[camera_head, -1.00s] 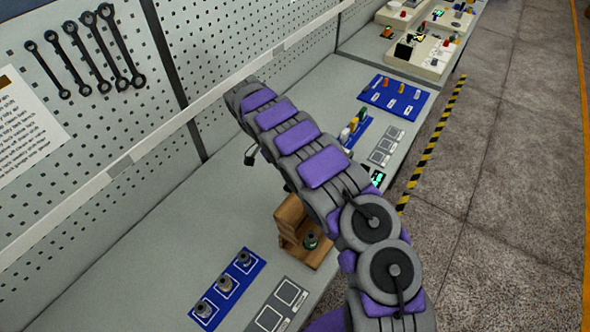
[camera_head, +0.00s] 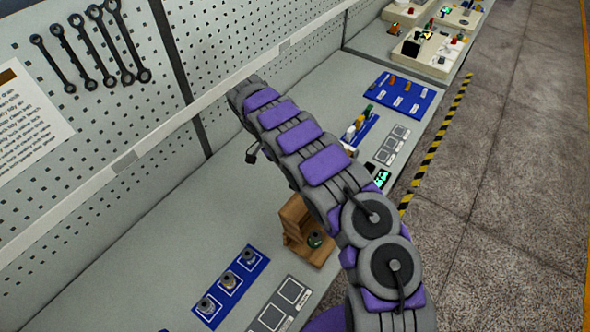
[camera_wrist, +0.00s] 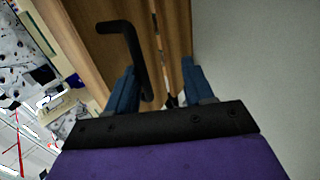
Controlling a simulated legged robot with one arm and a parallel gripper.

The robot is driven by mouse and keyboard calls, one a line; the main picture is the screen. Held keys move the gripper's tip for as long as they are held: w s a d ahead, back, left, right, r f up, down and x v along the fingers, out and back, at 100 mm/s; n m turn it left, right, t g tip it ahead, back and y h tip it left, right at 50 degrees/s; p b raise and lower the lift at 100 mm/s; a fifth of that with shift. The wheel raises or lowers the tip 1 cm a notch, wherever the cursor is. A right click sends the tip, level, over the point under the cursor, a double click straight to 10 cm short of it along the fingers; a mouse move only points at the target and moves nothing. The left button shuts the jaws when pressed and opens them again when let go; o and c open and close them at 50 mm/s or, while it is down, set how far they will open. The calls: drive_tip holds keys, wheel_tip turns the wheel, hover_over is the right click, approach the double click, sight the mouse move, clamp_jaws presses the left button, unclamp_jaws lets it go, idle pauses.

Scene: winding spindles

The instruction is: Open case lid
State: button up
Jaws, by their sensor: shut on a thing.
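The brown wooden case (camera_head: 293,214) stands on the bench, partly hidden behind my arm in the head view. A dark spindle-like part with a green mark (camera_head: 315,240) is at its lower front. In the wrist view the case's wooden face (camera_wrist: 88,22) is close, with a narrow dark gap between two wooden panels. A black bent handle (camera_wrist: 133,48) is on the left panel. My gripper (camera_wrist: 160,84) has its blue fingers against the wood, with the handle's lower end between them. It is shut on the handle, though the exact contact is unclear.
A blue mat (camera_head: 230,287) with several spindles lies in front left of the case, beside a grey marked plate (camera_head: 281,303). Another blue mat (camera_head: 405,95) and beige units (camera_head: 430,52) are farther along the bench. A pegboard with wrenches (camera_head: 95,45) stands behind.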

drive_tip(key=shift+d+r, duration=0.1)
drive_tip(key=shift+w, duration=0.1)
idle(0.3)
drive_tip(key=shift+s+d+r, duration=0.65)
drive_tip(key=shift+s+r, duration=0.15)
drive_tip(key=shift+s, duration=1.8)
drive_tip(key=shift+s+d+r, duration=0.65)
drive_tip(key=shift+s+r, duration=0.2)
drive_tip(key=shift+s, duration=1.75)
drive_tip(key=shift+s+d+r, duration=0.65)
drive_tip(key=shift+s+r, duration=0.15)
drive_tip(key=shift+s, duration=1.8)
drive_tip(key=shift+d+r, duration=0.1)
